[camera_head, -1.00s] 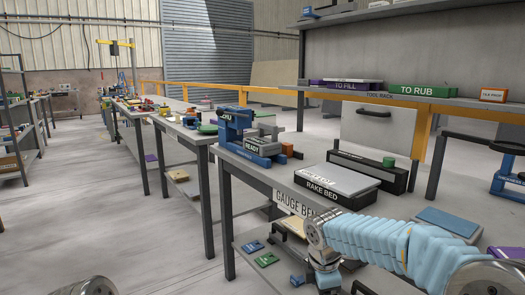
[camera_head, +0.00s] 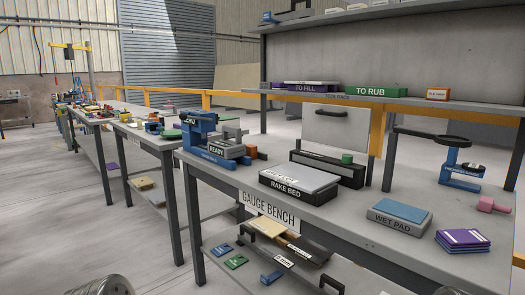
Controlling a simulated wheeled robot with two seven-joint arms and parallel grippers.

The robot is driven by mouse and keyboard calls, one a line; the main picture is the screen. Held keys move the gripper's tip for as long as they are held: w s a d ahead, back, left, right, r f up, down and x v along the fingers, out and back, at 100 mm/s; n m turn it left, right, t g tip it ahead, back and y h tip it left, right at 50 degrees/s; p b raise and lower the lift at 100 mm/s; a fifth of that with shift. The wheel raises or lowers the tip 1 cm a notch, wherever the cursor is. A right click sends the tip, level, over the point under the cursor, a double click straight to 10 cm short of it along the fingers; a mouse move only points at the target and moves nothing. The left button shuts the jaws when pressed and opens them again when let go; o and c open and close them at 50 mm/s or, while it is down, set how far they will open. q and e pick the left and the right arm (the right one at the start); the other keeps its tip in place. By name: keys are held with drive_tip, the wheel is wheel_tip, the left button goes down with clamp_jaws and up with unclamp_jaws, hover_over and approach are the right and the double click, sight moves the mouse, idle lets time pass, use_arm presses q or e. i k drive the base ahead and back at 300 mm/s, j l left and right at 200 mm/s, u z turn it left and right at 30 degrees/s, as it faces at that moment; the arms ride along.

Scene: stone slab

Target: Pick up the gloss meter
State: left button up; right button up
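I cannot tell for sure which thing is the gloss meter; no label that I can read names it. On the gauge bench (camera_head: 330,221), a grey block marked READY (camera_head: 226,149) sits against a blue vise-like device (camera_head: 199,131). A long black case with a green knob (camera_head: 327,168) lies behind the rake bed (camera_head: 299,181). A blue stand with a black ring arm (camera_head: 463,177) is at the right. Neither gripper shows; only rounded metal parts of my arms show at the bottom edge.
A wet pad (camera_head: 399,215), a purple stack (camera_head: 462,240) and a pink piece (camera_head: 487,204) lie on the bench's right part. A tool rack (camera_head: 460,101) stands behind. The lower shelf holds a board and small cards. Open floor lies at the left.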

sight(225, 149)
drive_tip(key=i+j+z, duration=0.1)
drive_tip(key=j+z, duration=0.25)
drive_tip(key=i+j+z, duration=0.1)
drive_tip(key=z, duration=0.25)
drive_tip(key=j+z, duration=0.35)
